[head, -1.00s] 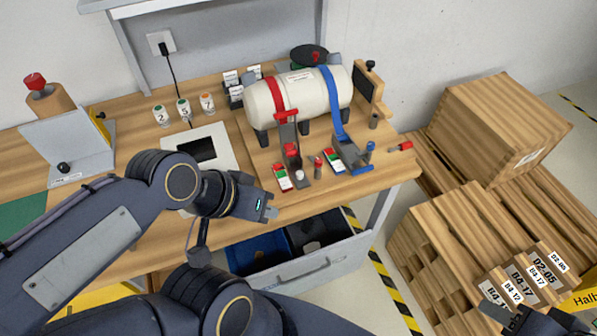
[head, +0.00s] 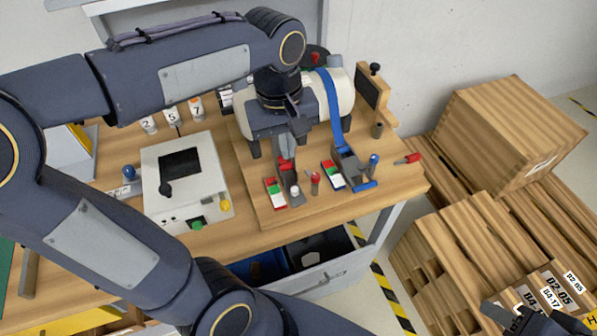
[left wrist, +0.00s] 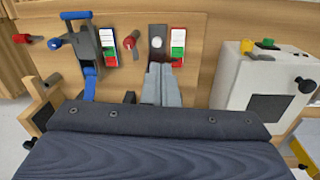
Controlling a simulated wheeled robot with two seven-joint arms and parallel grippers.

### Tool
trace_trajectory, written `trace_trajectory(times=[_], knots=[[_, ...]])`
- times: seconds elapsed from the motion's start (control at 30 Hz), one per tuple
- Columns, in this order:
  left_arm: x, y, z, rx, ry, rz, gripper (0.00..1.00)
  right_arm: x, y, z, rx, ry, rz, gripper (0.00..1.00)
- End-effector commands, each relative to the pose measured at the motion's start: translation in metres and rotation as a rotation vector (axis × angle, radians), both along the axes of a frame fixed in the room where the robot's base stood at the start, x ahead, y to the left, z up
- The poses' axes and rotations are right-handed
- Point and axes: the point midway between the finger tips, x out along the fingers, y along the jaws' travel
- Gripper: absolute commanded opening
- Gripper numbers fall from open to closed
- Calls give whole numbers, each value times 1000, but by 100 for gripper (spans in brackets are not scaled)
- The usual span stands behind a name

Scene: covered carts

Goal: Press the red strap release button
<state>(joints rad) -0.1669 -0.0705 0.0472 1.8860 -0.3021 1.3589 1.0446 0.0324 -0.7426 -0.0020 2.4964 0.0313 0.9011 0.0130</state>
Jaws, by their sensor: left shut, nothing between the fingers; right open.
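The red strap's buckle on the wooden board shows a round pale button (head: 295,190), also in the left wrist view (left wrist: 156,42). Beside it are a red-white-green label (head: 274,190) and a red-topped knob (head: 315,178). My left gripper (head: 287,153) is shut and empty, pointing down at the buckle behind the button. In the left wrist view its fingertips (left wrist: 160,68) appear just short of the button; I cannot tell whether they touch the buckle. My left arm hides the red strap on the white tank (head: 345,92). My right gripper (head: 513,319) is open at the bottom right, partly cut off.
The blue strap (head: 333,105) with its blue-handled buckle (head: 350,165) stands right of the red one. A white box with a dark screen (head: 210,185) stands left of the board. An open drawer (head: 330,275) is below. Wooden crates (head: 510,130) stand at right.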

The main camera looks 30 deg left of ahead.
Motion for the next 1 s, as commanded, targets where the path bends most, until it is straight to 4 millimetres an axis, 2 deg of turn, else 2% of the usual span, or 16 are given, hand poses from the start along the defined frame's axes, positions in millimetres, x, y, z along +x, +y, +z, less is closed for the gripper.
trace_trajectory(times=[0.03, 0.2, 0.5, 0.63, 0.77, 1.0], knots=[[7, -2, -3, 19, 18, 29, 0, 0, 0, -4, 0, 0, 0, 41], [17, -3, -2, 51, 43, 91, 0, 0, 0, -5, 0, 0, 0, 41], [17, -3, -1, 53, 43, 96, 0, 0, 0, -4, 0, 0, 0, 41], [17, -3, -7, 53, 46, 96, 0, 0, 0, -5, 0, 0, 0, 41], [16, -2, -24, 53, 49, 96, 0, 0, 0, -5, 0, 0, 0, 41], [15, -2, -76, 54, 51, 95, 0, 0, 0, -6, 0, 0, 0, 41]])
